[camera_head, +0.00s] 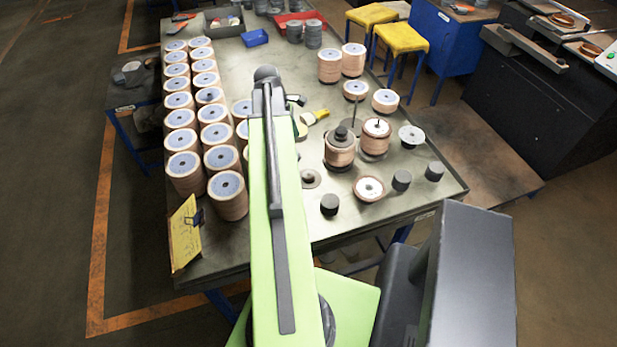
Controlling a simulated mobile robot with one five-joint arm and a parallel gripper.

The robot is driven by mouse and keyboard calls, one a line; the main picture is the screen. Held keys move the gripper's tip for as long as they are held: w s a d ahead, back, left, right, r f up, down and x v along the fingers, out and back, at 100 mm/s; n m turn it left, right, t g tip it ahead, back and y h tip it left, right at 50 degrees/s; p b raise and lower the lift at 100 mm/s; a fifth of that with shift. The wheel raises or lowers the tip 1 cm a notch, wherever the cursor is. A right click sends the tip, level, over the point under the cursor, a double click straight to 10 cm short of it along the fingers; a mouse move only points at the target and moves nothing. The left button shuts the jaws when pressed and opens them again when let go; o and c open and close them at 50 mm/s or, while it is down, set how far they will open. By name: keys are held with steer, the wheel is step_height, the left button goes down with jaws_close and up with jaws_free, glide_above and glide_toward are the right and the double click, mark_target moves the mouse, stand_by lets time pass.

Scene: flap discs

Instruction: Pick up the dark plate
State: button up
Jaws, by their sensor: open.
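A flat dark plate (310,179) with a raised centre lies on the metal table (390,222), just right of my arm. Another dark round piece (342,136) sits on top of a spindle stack of tan discs (340,154). I cannot tell for sure which of the two is the task's plate. My gripper (268,78) is at the far end of my green arm, over the table and farther back than both dark pieces. It is open, with nothing visible in it. My arm hides part of the table and of the discs beside it.
Two rows of disc stacks (226,192) stand along the left. Dark cylinders (329,204) stand near the front right. A second spindle stack (375,138), a pale disc (412,135) and a yellow-handled brush (316,116) are also there. Yellow stools (402,38) stand behind.

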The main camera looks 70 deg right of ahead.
mark_target(307, 172)
steer(key=b+x, duration=1.6)
steer(key=x, duration=0.1)
steer(key=shift+a+f+b, duration=0.1)
steer(key=shift+f+b, duration=0.2)
steer(key=shift+f, duration=0.05)
steer(key=shift+r, duration=0.2)
jaws_close()
